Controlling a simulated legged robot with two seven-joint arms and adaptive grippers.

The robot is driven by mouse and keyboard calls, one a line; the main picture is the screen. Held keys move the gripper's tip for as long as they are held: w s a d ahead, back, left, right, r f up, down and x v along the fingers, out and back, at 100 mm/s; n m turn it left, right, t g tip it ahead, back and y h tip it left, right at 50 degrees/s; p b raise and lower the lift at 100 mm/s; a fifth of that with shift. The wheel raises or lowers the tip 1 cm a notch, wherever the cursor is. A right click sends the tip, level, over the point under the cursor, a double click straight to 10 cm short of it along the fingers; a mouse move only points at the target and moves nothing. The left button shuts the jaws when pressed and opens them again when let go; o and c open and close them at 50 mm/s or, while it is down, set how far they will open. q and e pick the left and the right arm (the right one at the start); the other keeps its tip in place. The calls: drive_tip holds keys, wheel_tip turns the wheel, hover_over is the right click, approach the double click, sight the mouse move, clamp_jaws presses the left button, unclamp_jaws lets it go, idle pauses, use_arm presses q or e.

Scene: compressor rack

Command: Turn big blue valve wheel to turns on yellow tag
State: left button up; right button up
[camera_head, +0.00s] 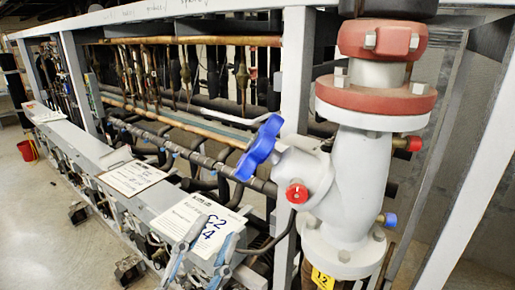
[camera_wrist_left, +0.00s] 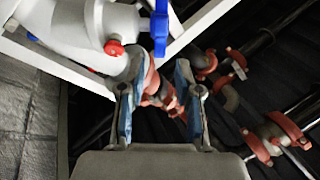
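The big blue valve wheel (camera_head: 260,147) sits on the left side of a grey valve body (camera_head: 355,180) in the head view. It also shows, edge-on, at the top of the left wrist view (camera_wrist_left: 160,28). A yellow tag (camera_head: 322,279) hangs below the valve at the bottom edge; it seems to read 12, with its lower part cut off. My left gripper (camera_head: 214,232) is below and left of the wheel, pointing up, apart from it. In the left wrist view its two blue-padded fingers (camera_wrist_left: 158,62) are spread with nothing held between them. My right gripper is not in view.
A red cap (camera_head: 297,193) sticks out of the valve just below the wheel. A grey rack post (camera_head: 297,80) stands behind it. Papers (camera_head: 133,177) lie on the long grey ledge at left. Copper and dark pipes run behind. A red bucket (camera_head: 27,150) stands on the floor.

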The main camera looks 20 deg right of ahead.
sight(251, 162)
use_arm(q)
drive_tip(key=p+x, duration=0.5)
drive_tip(key=x, duration=1.2)
drive_tip(key=shift+w+d+p, duration=0.1)
drive_tip(key=shift+w+p, duration=0.05)
drive_tip(key=shift+p, duration=0.15)
drive_tip(key=shift+c, duration=0.2)
clamp_jaws()
